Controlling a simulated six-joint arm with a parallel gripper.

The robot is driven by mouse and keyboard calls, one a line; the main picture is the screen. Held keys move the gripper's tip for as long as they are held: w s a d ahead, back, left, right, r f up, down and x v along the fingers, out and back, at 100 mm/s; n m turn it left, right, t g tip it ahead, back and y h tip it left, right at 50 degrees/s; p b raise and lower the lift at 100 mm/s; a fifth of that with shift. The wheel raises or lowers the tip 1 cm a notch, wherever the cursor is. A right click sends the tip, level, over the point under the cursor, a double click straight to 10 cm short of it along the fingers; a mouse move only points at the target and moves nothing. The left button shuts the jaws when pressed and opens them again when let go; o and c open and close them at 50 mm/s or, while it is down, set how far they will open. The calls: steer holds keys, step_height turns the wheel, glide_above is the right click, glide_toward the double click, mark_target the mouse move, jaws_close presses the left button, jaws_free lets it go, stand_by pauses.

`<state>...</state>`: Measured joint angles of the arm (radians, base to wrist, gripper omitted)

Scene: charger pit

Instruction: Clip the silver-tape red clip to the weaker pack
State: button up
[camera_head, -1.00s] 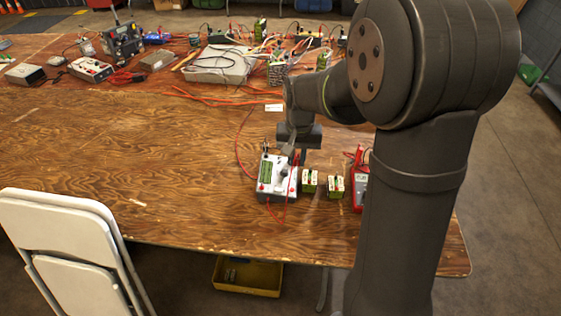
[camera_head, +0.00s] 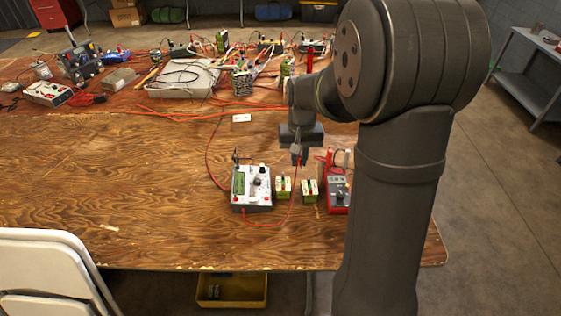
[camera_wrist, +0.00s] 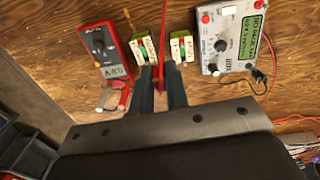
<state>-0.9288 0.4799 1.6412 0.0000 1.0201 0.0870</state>
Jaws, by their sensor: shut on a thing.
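My gripper (camera_head: 297,160) is above the two small packs, pointing down. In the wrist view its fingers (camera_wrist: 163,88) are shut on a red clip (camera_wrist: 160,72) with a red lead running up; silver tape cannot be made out. One green-and-white pack (camera_head: 283,188) stands beside the charger, the other (camera_head: 308,190) beside the red meter. In the wrist view they are the pack on the right (camera_wrist: 181,48) and the pack on the left (camera_wrist: 141,48), on either side of the lead. Which is weaker cannot be told.
Red cable loops on the wooden table (camera_head: 110,190). A white tray and wiring clutter the back; the left middle is clear.

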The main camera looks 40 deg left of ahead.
steer(key=w+d+f, duration=0.2)
steer(key=w+f, duration=0.2)
steer(key=shift+w+f, duration=0.25)
steer(key=shift+f, duration=0.1)
steer(key=shift+d, duration=0.1)
steer(key=shift+f, duration=3.45)
steer(key=shift+f, duration=0.25)
steer(key=o, duration=0.8)
steer(key=shift+o, duration=0.2)
